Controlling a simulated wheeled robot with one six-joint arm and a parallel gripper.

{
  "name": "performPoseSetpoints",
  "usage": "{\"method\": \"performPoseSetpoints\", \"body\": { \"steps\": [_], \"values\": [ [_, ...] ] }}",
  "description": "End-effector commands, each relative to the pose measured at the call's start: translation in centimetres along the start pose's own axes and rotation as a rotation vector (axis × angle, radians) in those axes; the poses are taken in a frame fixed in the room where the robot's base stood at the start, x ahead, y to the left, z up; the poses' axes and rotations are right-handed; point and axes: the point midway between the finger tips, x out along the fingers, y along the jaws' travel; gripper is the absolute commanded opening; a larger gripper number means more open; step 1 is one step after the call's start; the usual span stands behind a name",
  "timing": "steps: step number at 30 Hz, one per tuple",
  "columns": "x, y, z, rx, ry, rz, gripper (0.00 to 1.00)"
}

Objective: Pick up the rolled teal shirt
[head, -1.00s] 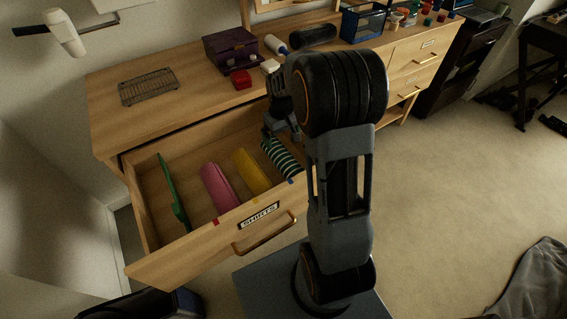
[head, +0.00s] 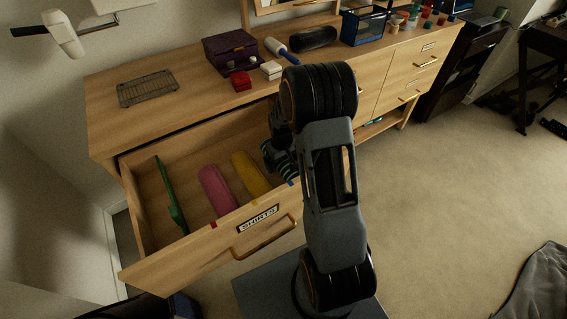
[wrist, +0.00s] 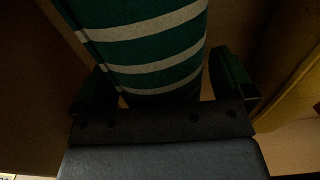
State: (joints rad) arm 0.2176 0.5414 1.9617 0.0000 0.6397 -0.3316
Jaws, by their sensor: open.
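The rolled teal shirt (wrist: 150,45) has pale stripes and fills the upper middle of the wrist view. In the head view it lies at the right of the open drawer (head: 140,205), mostly hidden behind my arm. My gripper (wrist: 165,82) is open, with one finger on each side of the near part of the roll. I cannot tell whether the fingers touch the cloth.
A yellow roll (head: 250,174) and a pink roll (head: 217,190) lie left of the teal shirt, with a thin green item (head: 171,195) leaning farther left. The drawer front with its SHIRTS label (head: 258,218) stands close to my arm.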

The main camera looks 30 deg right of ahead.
Motion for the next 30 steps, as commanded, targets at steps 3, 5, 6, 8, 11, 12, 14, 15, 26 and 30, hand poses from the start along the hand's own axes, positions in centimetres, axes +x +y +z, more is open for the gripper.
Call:
{"method": "performPoseSetpoints", "body": {
  "steps": [3, 5, 6, 8, 11, 12, 14, 15, 26, 30],
  "values": [
    [0.54, 0.0, -0.02, 0.0, 0.001, 0.0, 1.0],
    [0.58, 0.0, -0.03, 0.0, 0.002, 0.001, 1.0],
    [0.57, 0.0, -0.03, 0.0, 0.002, 0.001, 1.0],
    [0.55, 0.0, -0.03, 0.0, 0.002, 0.001, 1.0],
    [0.54, -0.01, -0.03, 0.0, 0.001, 0.0, 0.96],
    [0.54, -0.01, -0.03, 0.0, 0.001, 0.0, 0.92],
    [0.54, -0.01, -0.03, 0.0, 0.001, 0.0, 0.87],
    [0.53, -0.01, -0.03, 0.0, 0.001, 0.0, 0.83],
    [0.52, -0.01, -0.03, 0.0, 0.001, 0.0, 0.49],
    [0.5, 0.0, -0.04, 0.0, 0.002, 0.001, 0.49]
  ]
}}
